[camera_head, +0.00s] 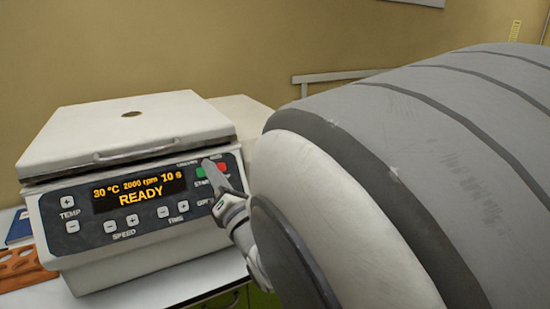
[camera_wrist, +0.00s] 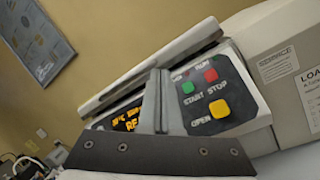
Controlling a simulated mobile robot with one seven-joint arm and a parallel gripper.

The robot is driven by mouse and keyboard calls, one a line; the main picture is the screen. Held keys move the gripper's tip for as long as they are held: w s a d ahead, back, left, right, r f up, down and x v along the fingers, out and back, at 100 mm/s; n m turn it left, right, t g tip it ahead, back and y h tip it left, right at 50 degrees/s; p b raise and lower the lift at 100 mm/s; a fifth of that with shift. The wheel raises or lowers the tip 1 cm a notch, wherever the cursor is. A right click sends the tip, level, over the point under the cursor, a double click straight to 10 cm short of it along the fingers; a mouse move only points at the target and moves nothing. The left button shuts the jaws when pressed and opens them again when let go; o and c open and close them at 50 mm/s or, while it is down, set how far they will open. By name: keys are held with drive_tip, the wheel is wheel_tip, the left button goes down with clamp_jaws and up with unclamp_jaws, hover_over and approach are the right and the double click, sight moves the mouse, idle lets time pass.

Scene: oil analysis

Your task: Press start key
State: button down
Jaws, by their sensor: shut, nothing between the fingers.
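The centrifuge (camera_head: 75,255) stands on a white bench at the left with its lid (camera_head: 128,128) down. Its display (camera_head: 140,190) reads 30 °C, 2000 rpm, 10 s and READY. The green start key (camera_wrist: 188,87) shows in the wrist view above the word START, left of the red stop key (camera_wrist: 211,75) and above the yellow open key (camera_wrist: 219,108). In the head view the green key (camera_head: 200,172) is partly beside my fingertips. My gripper (camera_head: 210,168) is shut and empty, close in front of the panel near the start key. Contact cannot be told.
My arm covers the right of the head view. A brown rack (camera_head: 20,268) and a blue item (camera_head: 18,228) lie left of the centrifuge. A grey box with a label (camera_wrist: 287,63) stands right of it in the wrist view.

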sight(201, 172)
drive_tip(key=shift+w+a+f+b, duration=0.65)
drive_tip(key=shift+w+f+b, duration=0.15)
drive_tip(key=shift+w+b, duration=0.2)
drive_tip(key=shift+w+a+f+b, duration=0.6)
drive_tip(key=shift+w+f+b, duration=0.3)
drive_tip(key=shift+w, duration=0.25)
drive_tip(key=shift+w+a+f+b, duration=0.65)
drive_tip(key=shift+w+f+b, duration=0.05)
drive_tip(key=shift+w+b, duration=0.35)
drive_tip(key=shift+w+a+f+b, duration=0.2)
drive_tip(key=shift+w+b, duration=0.05)
drive_tip(key=shift+b, duration=0.1)
drive_tip(key=shift+w+a+f+b, duration=0.15)
drive_tip(key=shift+w+f+b, duration=0.1)
drive_tip(key=shift+w+b, duration=0.1)
drive_tip(key=shift+s, duration=0.1)
idle(0.5)
drive_tip(key=shift+s+d+r, duration=0.3)
drive_tip(key=shift+s+r, duration=0.15)
drive_tip(key=shift+s, duration=0.1)
drive_tip(key=shift+p, duration=0.35)
